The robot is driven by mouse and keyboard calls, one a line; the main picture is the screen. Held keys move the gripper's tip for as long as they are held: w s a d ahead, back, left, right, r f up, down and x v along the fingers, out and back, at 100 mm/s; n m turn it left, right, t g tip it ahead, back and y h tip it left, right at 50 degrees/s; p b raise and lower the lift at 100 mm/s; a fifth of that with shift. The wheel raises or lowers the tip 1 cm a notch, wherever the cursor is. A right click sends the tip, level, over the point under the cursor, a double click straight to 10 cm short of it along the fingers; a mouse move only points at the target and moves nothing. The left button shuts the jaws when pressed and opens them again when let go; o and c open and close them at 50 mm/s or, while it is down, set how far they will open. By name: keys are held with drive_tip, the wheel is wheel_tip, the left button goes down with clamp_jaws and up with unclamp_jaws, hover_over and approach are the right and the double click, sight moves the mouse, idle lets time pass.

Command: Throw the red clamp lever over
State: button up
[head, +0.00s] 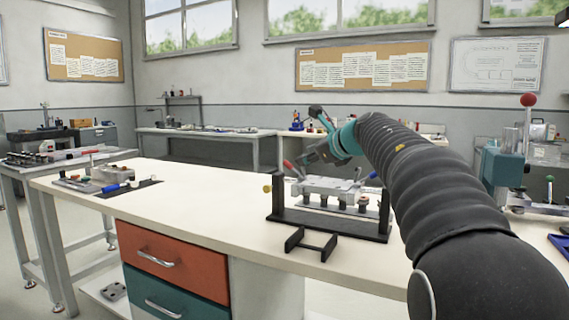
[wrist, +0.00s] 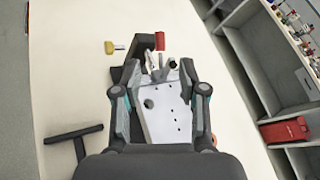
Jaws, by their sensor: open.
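The red clamp lever (head: 288,168) stands tilted at the left end of a grey metal plate (head: 328,186) in the head view. In the wrist view its red handle (wrist: 159,41) is at the top, beyond my fingertips. The plate (wrist: 165,115) lies below, between my fingers in the picture. My gripper (head: 318,152) is above the plate, just right of the lever; it also shows in the wrist view (wrist: 161,72). Its fingers are apart with nothing held. I see no contact with the lever. The lever's lower end is partly hidden among small metal parts.
A black fixture frame (head: 330,223) carries the plate, with a yellow knob (head: 266,189) at its left. A black H-shaped stand (head: 311,244) is in front. A blue-handled tool (head: 117,188) lies on a dark mat at the left. The white bench top (head: 200,195) between is clear.

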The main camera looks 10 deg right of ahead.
sight(287, 162)
drive_tip(key=p+x, duration=0.1)
drive_tip(key=x, duration=1.1)
drive_tip(key=shift+w, duration=0.15)
clamp_jaws()
